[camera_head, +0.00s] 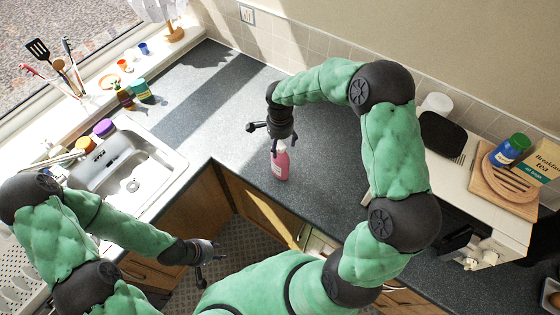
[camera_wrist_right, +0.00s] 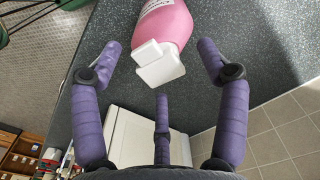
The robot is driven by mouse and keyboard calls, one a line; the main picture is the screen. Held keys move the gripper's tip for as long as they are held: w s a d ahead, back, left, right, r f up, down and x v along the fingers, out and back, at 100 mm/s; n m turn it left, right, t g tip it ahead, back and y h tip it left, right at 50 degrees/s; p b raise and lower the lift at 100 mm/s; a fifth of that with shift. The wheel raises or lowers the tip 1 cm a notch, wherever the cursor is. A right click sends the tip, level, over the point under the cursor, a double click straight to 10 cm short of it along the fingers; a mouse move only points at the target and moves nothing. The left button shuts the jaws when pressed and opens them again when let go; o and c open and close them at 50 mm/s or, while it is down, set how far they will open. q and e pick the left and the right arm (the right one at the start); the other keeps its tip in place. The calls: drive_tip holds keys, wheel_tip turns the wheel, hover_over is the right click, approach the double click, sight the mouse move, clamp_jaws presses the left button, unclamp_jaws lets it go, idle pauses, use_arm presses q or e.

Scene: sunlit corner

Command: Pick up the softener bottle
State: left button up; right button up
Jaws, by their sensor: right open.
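The softener bottle (camera_head: 280,163) is pink with a white label and stands upright on the dark grey counter. My right gripper (camera_head: 271,146) is directly above it, pointing down, and hides the bottle's top in the head view. In the right wrist view, the pink bottle (camera_wrist_right: 166,25) shows its white cap (camera_wrist_right: 158,64) between the spread purple fingers of my right gripper (camera_wrist_right: 163,62). The fingers are open and I see no contact with the bottle. My left gripper (camera_head: 207,258) hangs low over the floor, away from the bottle; its finger state is unclear.
The counter (camera_head: 225,128) is clear around the bottle. A sink (camera_head: 135,180) is at left, with small bottles and cups behind it. A white appliance (camera_head: 475,205) at right carries a wooden board (camera_head: 497,187) and a blue jar (camera_head: 511,148). A tiled wall (camera_head: 300,45) bounds the back.

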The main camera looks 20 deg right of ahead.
drive_tip(key=shift+w+f, duration=0.1)
drive_tip(key=shift+f, duration=0.7)
drive_tip(key=shift+c, duration=0.3)
clamp_jaws()
